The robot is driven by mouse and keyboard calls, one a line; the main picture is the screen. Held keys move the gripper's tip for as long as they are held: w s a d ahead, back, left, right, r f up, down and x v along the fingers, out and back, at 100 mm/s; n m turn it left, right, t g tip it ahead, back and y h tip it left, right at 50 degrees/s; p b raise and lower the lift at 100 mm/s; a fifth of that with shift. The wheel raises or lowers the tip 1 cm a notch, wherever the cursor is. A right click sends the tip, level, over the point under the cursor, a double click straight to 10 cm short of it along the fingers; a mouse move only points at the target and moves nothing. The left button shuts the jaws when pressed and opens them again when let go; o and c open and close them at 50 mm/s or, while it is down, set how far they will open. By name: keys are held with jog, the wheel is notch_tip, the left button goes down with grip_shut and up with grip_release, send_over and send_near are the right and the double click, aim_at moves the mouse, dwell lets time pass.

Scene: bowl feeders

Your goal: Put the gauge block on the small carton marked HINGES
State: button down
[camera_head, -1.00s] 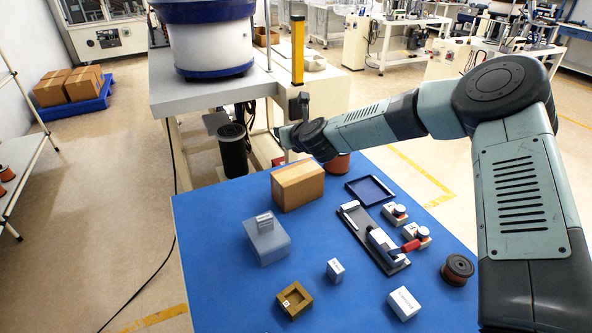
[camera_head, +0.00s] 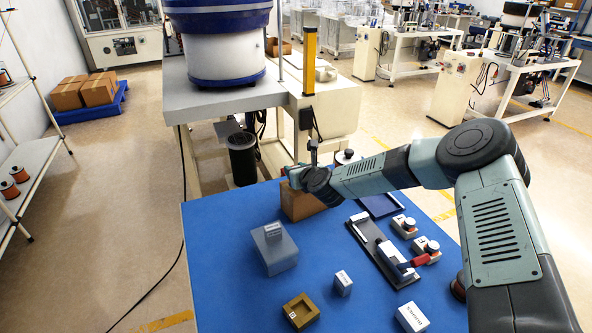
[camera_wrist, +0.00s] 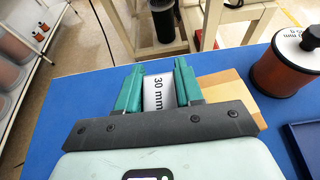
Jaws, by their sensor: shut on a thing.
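My gripper (camera_wrist: 160,72) is shut on a pale block printed "30 mm" (camera_wrist: 157,93), the gauge block, as the wrist view shows. In the head view my gripper (camera_head: 291,174) is at the upper edge of a brown carton (camera_head: 302,205), partly covering it; the held block cannot be made out there.
On the blue table (camera_head: 225,265) are a brass-coloured square holder (camera_head: 301,311), a dark fixture with a red handle (camera_head: 384,252), a dark blue tray (camera_head: 380,206) and spools. A black bin (camera_head: 243,160) and the bowl feeder (camera_head: 220,45) stand beyond. The table's left part is clear.

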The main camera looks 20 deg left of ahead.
jog(key=shift+f, duration=0.15)
jog(key=c, duration=0.7)
grip_release()
jog(key=shift+s+d+r, duration=0.1)
jog(key=shift+d+r, duration=0.1)
jog(key=shift+r, duration=0.05)
jog(key=v, duration=1.1)
jog(key=shift+s+d+r, duration=0.15)
jog(key=shift+s, duration=0.05)
